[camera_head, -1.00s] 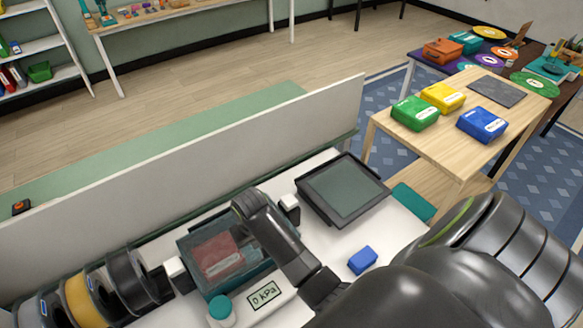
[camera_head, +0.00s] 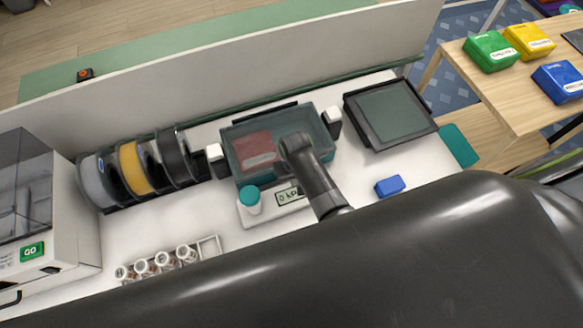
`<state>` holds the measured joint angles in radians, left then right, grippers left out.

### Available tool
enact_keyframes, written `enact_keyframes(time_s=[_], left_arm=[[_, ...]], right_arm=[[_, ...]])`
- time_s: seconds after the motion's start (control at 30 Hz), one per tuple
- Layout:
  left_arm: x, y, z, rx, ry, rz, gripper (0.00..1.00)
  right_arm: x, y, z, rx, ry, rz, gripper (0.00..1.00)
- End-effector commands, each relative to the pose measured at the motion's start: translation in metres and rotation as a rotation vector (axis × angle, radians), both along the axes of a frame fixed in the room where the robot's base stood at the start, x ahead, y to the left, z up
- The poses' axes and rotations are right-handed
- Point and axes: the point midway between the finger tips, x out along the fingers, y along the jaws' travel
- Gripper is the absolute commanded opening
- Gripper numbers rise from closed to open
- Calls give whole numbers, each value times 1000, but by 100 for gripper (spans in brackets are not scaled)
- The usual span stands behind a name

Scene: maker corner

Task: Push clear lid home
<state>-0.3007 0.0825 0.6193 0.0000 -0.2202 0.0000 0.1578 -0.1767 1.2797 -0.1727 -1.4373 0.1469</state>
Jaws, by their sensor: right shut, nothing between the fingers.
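A teal see-through box (camera_head: 232,150) stands on the white worktop in the head view, with a reddish block (camera_head: 255,150) inside. Its clear lid is hard to tell apart from the see-through walls, so I cannot tell how it sits. White blocks stand at the box's left end (camera_head: 216,160) and right end (camera_head: 333,122). My right gripper (camera_head: 289,150) is shut and empty over the right half of the box. Its fingertips are hard to make out, and I cannot tell whether they touch. My left gripper is not in view.
A 0 kPa display (camera_head: 290,197) and teal knob (camera_head: 249,197) are in front of the box. Spools (camera_head: 134,168) stand left, a dark-framed panel (camera_head: 390,108) right. A blue block (camera_head: 389,186) and vial rack (camera_head: 209,247) are nearer. A white partition (camera_head: 200,98) runs behind.

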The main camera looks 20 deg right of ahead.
Motion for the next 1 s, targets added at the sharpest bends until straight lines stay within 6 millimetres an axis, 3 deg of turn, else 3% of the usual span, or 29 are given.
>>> enact_keyframes(time_s=[0.07, 0.2, 0.4, 1.0], left_arm=[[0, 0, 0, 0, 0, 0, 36], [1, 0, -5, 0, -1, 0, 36], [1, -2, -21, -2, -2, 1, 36], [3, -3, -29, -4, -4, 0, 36]], right_arm=[[0, -1, -12, -1, 2, 0, 0], [24, -2, -11, -2, -4, 0, 0], [36, -3, -13, -1, -3, -1, 0], [47, -3, -13, -1, -2, 0, 0]])
